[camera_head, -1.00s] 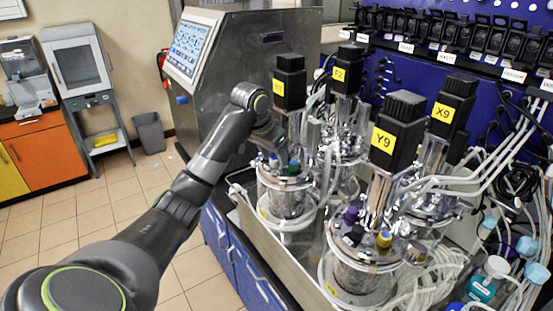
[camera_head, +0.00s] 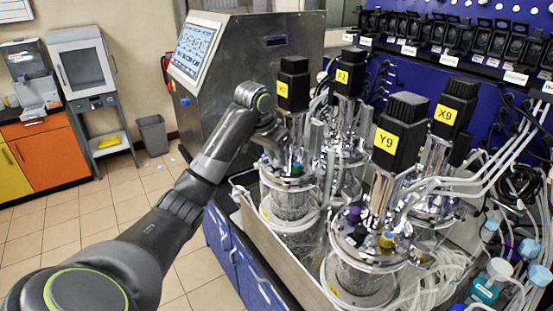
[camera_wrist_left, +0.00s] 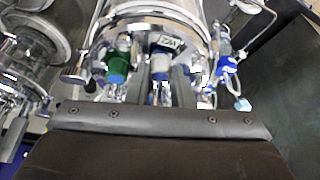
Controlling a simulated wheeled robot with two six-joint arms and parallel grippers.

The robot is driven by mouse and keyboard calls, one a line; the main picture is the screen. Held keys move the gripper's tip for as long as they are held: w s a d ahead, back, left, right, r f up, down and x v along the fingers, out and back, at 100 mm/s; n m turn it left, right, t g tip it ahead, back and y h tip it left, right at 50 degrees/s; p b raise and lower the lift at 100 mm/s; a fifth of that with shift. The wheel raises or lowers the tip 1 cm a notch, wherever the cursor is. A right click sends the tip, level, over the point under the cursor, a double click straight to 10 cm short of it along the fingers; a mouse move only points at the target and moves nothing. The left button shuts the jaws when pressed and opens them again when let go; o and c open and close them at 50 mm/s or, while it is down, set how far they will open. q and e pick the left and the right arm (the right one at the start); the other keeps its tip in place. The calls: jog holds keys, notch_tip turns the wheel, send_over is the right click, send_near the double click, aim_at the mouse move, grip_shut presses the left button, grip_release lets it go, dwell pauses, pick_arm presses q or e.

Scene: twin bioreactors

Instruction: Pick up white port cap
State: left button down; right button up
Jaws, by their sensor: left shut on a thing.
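The white port cap (camera_wrist_left: 160,66) is in the wrist view, between the fingers of my left gripper (camera_wrist_left: 160,84), below a small label on the vessel. The gripper is shut on it. Whether the cap is still seated in its port cannot be told. A green cap (camera_wrist_left: 118,68) sits just left of the fingers on the same lid. In the head view my left gripper (camera_head: 280,158) reaches over the lid of the back left bioreactor, beside the green cap. The white cap is hidden there. My right gripper is not in view.
The front bioreactor (camera_head: 362,272) has a purple, a dark and a yellow cap. Tall motor blocks, such as the Y9 one (camera_head: 400,132), rise close to my left arm. Tubing crowds the right side. The tiled floor (camera_head: 110,220) at the left is open.

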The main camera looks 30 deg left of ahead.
pick_arm(q)
jog(key=shift+r+b, duration=0.3)
notch_tip(320, 180, up, 2)
jog(key=shift+r+b, duration=0.1)
jog(key=shift+b, duration=0.7)
jog(key=s+a+b, duration=0.2)
jog(key=s+b, duration=0.3)
jog(key=s, duration=1.3)
jog(key=shift+a, duration=0.2)
